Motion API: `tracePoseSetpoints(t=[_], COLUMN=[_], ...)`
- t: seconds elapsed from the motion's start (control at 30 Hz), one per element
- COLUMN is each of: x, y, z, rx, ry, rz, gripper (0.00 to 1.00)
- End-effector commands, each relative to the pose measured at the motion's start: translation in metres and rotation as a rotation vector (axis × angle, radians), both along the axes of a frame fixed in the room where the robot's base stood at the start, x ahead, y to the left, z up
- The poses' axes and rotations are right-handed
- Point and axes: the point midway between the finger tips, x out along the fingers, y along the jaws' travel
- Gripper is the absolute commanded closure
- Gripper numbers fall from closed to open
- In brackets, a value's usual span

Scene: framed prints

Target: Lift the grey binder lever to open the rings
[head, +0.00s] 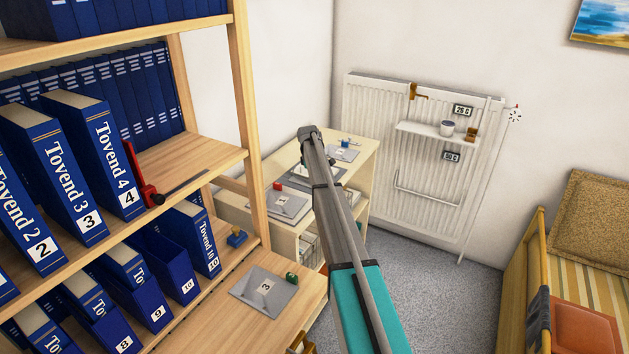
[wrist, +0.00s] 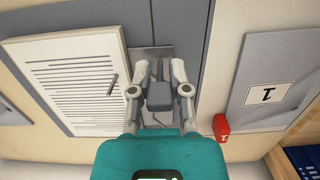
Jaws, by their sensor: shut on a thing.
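A grey binder (wrist: 188,40) lies open on a light wooden surface, with a lined white sheet (wrist: 70,75) on its left side. A metal plate sits along its middle, and the slim grey lever (wrist: 159,70) rises there. In the wrist view my gripper (wrist: 158,75) is over this plate, its two fingers closed in on the lever from both sides. The rings are hard to make out behind my fingers.
A grey panel marked 1 (wrist: 282,75) lies to the right of the binder, with a red block (wrist: 221,127) near its lower left corner. Shelves of blue binders (head: 110,170) stand at left. A radiator (head: 400,150) is behind, and a cushioned seat (head: 590,260) at right.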

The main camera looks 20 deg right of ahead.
Motion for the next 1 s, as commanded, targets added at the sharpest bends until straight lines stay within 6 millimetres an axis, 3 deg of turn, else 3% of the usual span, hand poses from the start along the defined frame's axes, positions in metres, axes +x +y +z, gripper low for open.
tracePoseSetpoints(t=[0.2,0.23,0.3,1.0], x=[0.0002,0.0002,0.0002,-0.0047], y=[0.0002,0.0003,0.0002,-0.0021], z=[0.0001,0.0001,0.0001,-0.0004], rx=[0.000,0.000,0.000,0.051], ry=[0.000,0.000,0.000,-0.064], rz=[0.000,0.000,0.000,0.000], gripper=[1.00,0.71,0.58,0.58])
